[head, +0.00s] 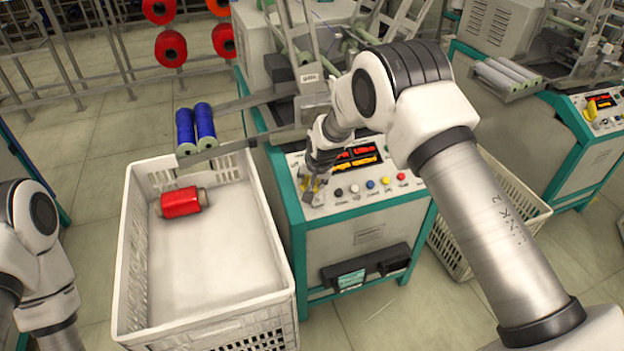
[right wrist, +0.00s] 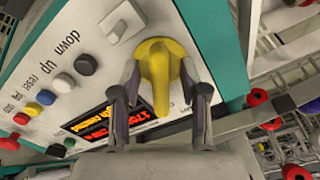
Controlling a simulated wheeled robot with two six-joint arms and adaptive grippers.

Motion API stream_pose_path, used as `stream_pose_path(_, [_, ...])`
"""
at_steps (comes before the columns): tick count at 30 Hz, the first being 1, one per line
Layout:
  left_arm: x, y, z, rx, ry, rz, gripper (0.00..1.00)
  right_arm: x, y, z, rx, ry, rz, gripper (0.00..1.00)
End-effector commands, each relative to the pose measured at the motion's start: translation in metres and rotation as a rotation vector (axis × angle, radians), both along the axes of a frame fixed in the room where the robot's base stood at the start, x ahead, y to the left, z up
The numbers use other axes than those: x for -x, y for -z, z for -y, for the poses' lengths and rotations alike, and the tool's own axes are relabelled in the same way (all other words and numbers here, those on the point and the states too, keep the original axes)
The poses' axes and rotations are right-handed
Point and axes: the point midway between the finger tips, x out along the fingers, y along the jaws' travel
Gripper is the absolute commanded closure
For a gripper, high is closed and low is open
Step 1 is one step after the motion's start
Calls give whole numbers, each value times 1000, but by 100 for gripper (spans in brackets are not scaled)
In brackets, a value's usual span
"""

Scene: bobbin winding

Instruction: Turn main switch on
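The main switch is a yellow rotary knob (right wrist: 158,72) on the white control panel, large in the middle of the right wrist view. Its handle points towards my gripper. My right gripper (right wrist: 160,88) is open, with one finger on each side of the knob; I cannot tell whether either finger touches it. In the head view my right gripper (head: 318,184) is at the left part of the panel (head: 345,205) and mostly hides the knob. My left arm shows at the left edge, but its gripper is out of view.
Several buttons, including a red one (head: 401,177), and a lit display (head: 357,156) are beside the switch. A white crate (head: 280,290) with a red bobbin (head: 180,202) stands left of the machine. Blue bobbins (head: 195,125) lie above it. A second machine stands at right.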

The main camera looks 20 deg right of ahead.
Motion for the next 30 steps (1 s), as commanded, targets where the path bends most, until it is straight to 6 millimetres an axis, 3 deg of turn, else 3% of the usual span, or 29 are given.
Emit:
stream_pose_path(8, [0,0,0,0,0,0,50,4,-10,0,1,-1,1,56])
stream_pose_path(21, [0,0,0,0,0,0,50,46,-99,1,0,0,1,56])
stream_pose_path(30, [0,0,0,0,0,0,50,52,-108,1,0,0,-1,56])
